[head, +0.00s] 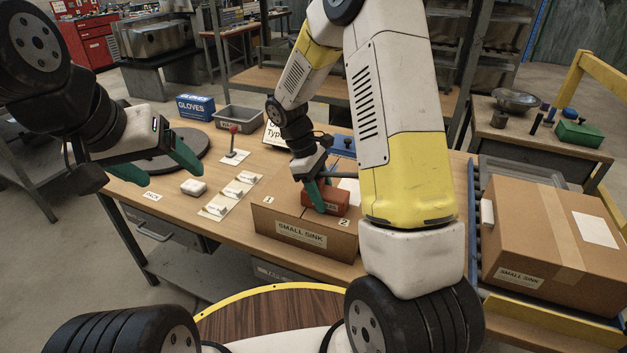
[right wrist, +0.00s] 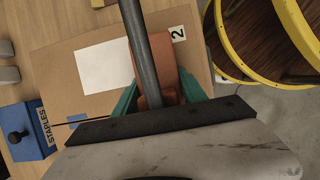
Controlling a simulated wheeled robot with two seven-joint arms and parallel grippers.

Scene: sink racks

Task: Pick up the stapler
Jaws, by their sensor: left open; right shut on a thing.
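The stapler looks like an orange-red body (head: 337,203) on top of the front cardboard box (head: 275,218), near its "2" label. In the right wrist view it appears as an orange-brown body (right wrist: 148,84), partly hidden by a grey bar. My right gripper (head: 318,202) points down and is shut on the stapler; its green fingers (right wrist: 158,92) lie on both sides of it. I cannot tell whether the stapler touches the box. My left gripper (head: 157,165) is open and empty over the left part of the table.
A blue staples box (head: 341,146) stands behind the cardboard box. A grey bin (head: 240,119), a gloves box (head: 195,107), a black turntable (head: 175,150) and small white parts (head: 193,187) share the table (head: 190,230). A bigger carton (head: 545,235) sits on the right.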

